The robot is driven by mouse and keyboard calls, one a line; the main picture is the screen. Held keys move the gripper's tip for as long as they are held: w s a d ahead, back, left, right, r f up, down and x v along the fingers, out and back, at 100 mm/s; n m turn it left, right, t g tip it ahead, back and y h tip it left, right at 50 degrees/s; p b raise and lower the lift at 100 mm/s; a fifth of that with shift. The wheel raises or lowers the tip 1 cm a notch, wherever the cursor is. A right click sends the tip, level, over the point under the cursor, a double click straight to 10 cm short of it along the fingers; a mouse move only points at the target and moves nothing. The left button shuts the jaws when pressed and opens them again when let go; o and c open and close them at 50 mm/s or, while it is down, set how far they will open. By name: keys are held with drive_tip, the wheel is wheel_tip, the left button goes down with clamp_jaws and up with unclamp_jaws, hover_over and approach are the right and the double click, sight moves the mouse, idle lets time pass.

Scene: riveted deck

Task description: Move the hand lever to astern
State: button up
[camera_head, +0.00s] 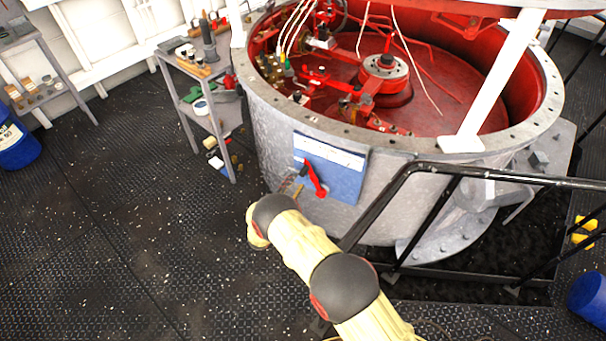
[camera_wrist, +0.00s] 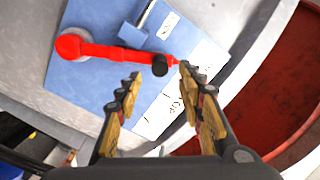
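The hand lever (camera_head: 315,177) is red and mounted on a blue panel (camera_head: 346,182) on the side of the grey drum. In the wrist view the lever (camera_wrist: 105,50) runs from its round pivot at the left to a black knob (camera_wrist: 160,65) and a red tip. My gripper (camera_wrist: 159,73) is open, its fingertips on either side of the knob in the picture; contact is not visible. In the head view my gripper (camera_head: 293,184) is just left of the lever, partly hidden by my wrist. White label plates (camera_wrist: 178,105) lie beyond the knob; their lettering is not clearly readable.
A blue block with a metal pin (camera_wrist: 137,30) sits beside the lever. A black handrail (camera_head: 440,172) runs right of the panel. A shelf cart (camera_head: 212,110) with tools stands left of the drum (camera_head: 270,130).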

sight(301, 177)
drive_tip(key=b+x, duration=0.1)
drive_tip(key=x, duration=0.5)
drive_tip(key=shift+w+d+b, duration=0.2)
drive_tip(key=shift+w+b, duration=0.1)
drive_tip(key=shift+w, duration=0.1)
drive_tip(key=shift+c, duration=0.6)
drive_tip(key=c, duration=0.8)
clamp_jaws()
